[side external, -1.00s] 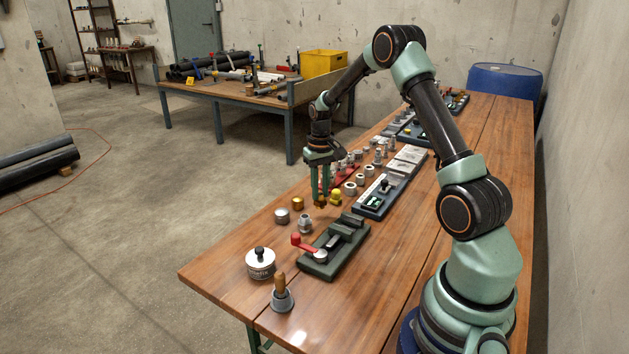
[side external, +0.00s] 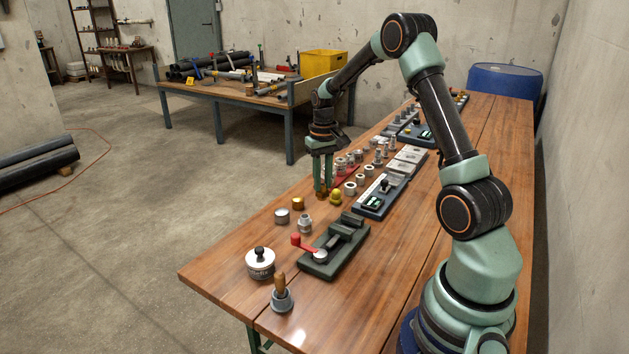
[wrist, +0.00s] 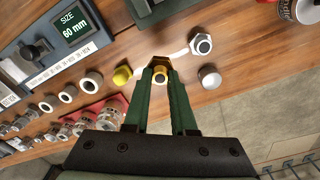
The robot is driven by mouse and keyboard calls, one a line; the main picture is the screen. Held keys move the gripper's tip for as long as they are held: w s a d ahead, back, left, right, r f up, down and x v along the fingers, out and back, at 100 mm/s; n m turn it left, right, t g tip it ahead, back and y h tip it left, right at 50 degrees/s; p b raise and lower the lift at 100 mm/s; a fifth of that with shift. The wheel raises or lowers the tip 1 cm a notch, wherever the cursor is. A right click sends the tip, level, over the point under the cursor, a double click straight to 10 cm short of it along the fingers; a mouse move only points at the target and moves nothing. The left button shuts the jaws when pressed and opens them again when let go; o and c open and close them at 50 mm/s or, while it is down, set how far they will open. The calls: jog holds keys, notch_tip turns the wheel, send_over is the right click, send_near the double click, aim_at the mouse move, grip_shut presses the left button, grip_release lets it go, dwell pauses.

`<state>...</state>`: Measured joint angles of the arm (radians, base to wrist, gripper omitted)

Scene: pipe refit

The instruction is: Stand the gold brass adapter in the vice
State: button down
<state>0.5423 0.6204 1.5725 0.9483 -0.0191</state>
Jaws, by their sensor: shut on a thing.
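My gripper (side external: 322,191) is shut on the gold brass adapter (wrist: 160,69), which shows between the fingertips in the wrist view. In the side view the adapter is small and partly hidden by the fingers, close to the table top; I cannot tell whether it is clear of the wood. The vice (side external: 337,246), dark green with a red-handled lever, stands on the table nearer the side camera. Its jaws look empty. In the wrist view part of the vice (wrist: 150,10) shows at the top edge, ahead of my fingertips.
A yellow piece (side external: 336,197) is close beside my fingers.

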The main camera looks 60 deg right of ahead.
jog(key=shift+s+a+f, duration=0.1)
jog(key=shift+s+a, duration=0.6)
jog(key=shift+s, duration=0.9)
jog(key=shift+s+a, duration=0.65)
jog(key=shift+s, duration=1)
jog(key=shift+s+a+f, duration=0.1)
jog(key=shift+s+a, duration=0.6)
jog(key=shift+s, duration=0.9)
jog(key=shift+f, duration=1.6)
jog(key=c, duration=0.5)
grip_release()
jog(key=shift+r, duration=0.1)
notch_tip(320, 180, up, 7)
dwell(0.6)
